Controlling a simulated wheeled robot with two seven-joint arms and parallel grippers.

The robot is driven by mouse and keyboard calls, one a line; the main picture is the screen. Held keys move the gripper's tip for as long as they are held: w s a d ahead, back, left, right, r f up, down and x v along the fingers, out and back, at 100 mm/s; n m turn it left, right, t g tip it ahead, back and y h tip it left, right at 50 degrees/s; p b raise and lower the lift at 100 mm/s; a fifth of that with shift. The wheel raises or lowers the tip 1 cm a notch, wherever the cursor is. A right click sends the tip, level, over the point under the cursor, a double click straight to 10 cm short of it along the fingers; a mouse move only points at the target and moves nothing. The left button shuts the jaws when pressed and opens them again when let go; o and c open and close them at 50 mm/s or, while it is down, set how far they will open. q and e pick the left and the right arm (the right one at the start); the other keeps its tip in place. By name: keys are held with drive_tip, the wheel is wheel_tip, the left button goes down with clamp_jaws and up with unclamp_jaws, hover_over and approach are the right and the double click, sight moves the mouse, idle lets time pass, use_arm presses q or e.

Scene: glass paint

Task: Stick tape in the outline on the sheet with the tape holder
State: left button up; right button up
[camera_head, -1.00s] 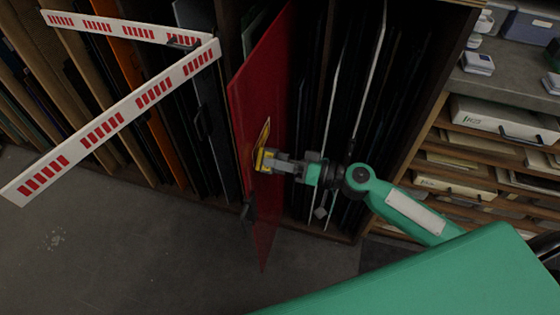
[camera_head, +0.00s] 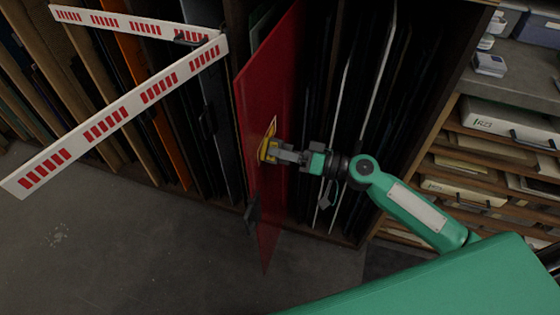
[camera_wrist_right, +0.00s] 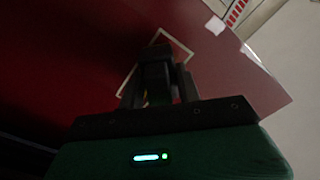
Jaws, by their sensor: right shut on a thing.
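The red sheet (camera_head: 262,90) stands upright, edge toward the front, at the dark rack in the head view. It fills much of the right wrist view (camera_wrist_right: 60,50). A pale outline (camera_wrist_right: 185,47) shows on it there, partly hidden by my gripper. My right gripper (camera_head: 279,154) is shut on the yellow tape holder (camera_head: 268,150), at the sheet's face beside a pale pointed shape (camera_head: 271,128). I cannot tell whether the holder touches the sheet. In the wrist view the holder is mostly hidden behind the dark fingers. My left gripper is not in view.
A white barrier with red marks (camera_head: 122,108) crosses the left side. Racks of upright panels (camera_head: 150,120) stand behind. A dark clamp-like part (camera_head: 252,214) is at the sheet's lower edge. Shelves (camera_head: 470,165) stand at right. The grey floor (camera_head: 120,245) is clear at lower left.

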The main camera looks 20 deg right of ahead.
drive_tip(key=shift+w+d, duration=0.35)
drive_tip(key=shift+w, duration=0.1)
drive_tip(key=shift+w+d+f+b, duration=0.1)
drive_tip(key=shift+w+d+b, duration=0.2)
drive_tip(key=shift+w+b, duration=0.25)
drive_tip(key=shift+w+d+f+b, duration=0.1)
drive_tip(key=shift+w+d+b, duration=0.25)
drive_tip(key=shift+b, duration=0.3)
drive_tip(key=shift+w+d+r+b, duration=0.15)
drive_tip(key=shift+w+d+b, duration=0.1)
drive_tip(key=shift+w+b, duration=0.4)
drive_tip(key=shift+r, duration=0.15)
drive_tip(key=shift+s+a+p, duration=0.3)
drive_tip(key=shift+s+a, duration=0.4)
drive_tip(key=shift+s, duration=0.35)
drive_tip(key=shift+s+a+p, duration=0.25)
drive_tip(key=shift+s+a, duration=0.4)
drive_tip(key=shift+s, duration=0.35)
drive_tip(key=shift+s+a+p, duration=0.3)
drive_tip(key=shift+s+a, duration=0.4)
drive_tip(key=shift+s, duration=0.35)
drive_tip(key=shift+d, duration=0.1)
